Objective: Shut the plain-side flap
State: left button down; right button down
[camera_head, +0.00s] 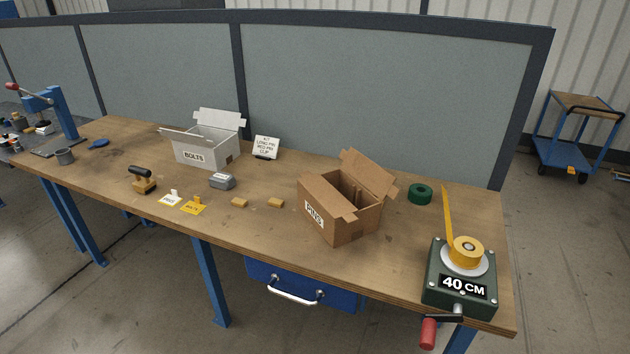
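A brown cardboard box (352,226) labelled PINS stands upright on the workbench, right of the middle, its top open. A wide flap (369,175) stands raised at its back right. Another wide flap (321,194) lies out over the labelled side, and a small flap (346,212) shows at the front corner. A white box (209,150) labelled BOLTS stands farther back on the left, also with open flaps. Neither of my grippers is in view.
A green tape dispenser (459,283) marked 40 CM with a red crank is at the right end. A green tape roll (420,194) lies behind it. Yellow blocks (276,203), a grey object (221,181) and a stamp (143,183) lie left of the brown box. A grey partition (360,90) closes the back.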

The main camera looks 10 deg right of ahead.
aim_at(375, 178)
jog(key=k+u, duration=0.2)
jog(key=k, duration=0.2)
jog(key=k+j+u, duration=0.15)
jog(key=k, duration=0.3)
jog(key=k+j+u, duration=0.2)
jog(key=k, duration=0.2)
jog(key=l+u, duration=0.2)
jog(key=u, duration=0.25)
jog(key=l+u, duration=0.2)
jog(key=u, duration=0.25)
jog(key=l+u, duration=0.2)
jog(key=u, duration=0.25)
jog(key=l+u, duration=0.2)
jog(key=u, duration=0.25)
jog(key=k+l, duration=0.15)
jog(key=l, duration=0.25)
jog(key=k+l, duration=0.15)
jog(key=l, duration=0.2)
jog(key=k+l, duration=0.1)
jog(key=l, duration=0.3)
jog(key=k+l, duration=0.15)
jog(key=l, duration=0.2)
jog(key=k+l, duration=0.15)
jog(key=l, duration=0.25)
jog(key=k+l, duration=0.15)
jog(key=l, duration=0.25)
jog(key=k+l, duration=0.1)
jog(key=l, duration=0.25)
